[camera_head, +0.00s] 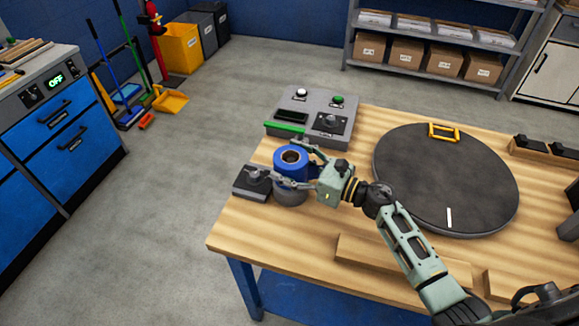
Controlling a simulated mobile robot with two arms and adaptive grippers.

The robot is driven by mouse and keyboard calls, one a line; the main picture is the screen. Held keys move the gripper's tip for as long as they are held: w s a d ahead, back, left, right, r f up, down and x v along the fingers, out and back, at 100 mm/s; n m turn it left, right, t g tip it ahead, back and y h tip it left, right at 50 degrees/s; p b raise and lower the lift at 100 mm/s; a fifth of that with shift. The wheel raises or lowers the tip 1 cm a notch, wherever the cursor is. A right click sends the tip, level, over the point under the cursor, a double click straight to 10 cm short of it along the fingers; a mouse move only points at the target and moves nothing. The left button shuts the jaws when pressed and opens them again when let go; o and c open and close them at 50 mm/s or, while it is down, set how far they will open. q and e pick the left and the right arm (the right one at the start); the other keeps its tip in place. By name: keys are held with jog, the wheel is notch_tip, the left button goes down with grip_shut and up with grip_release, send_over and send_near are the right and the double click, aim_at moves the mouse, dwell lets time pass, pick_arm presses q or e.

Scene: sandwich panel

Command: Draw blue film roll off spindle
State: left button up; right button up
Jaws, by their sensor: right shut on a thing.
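The blue film roll (290,161) is upright at the left part of the wooden table, with a pale core opening on top. Below it shows a grey round base (290,194). The spindle itself is hidden inside the roll or below it, and I cannot tell how far the roll sits on it. My right gripper (285,160) comes from the right, its fingers on either side of the roll, shut on it. My left gripper is not in view.
A grey control box (312,117) with buttons stands behind the roll, with a green bar (285,130) at its front. A small dark block (252,183) lies left of the roll. A large dark disc (445,180) bearing a yellow frame (444,131) fills the table's right.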

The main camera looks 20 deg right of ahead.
notch_tip(320, 180, up, 9)
jog(key=shift+r+p, duration=0.8)
jog(key=shift+r, duration=0.55)
jog(key=shift+f, duration=0.1)
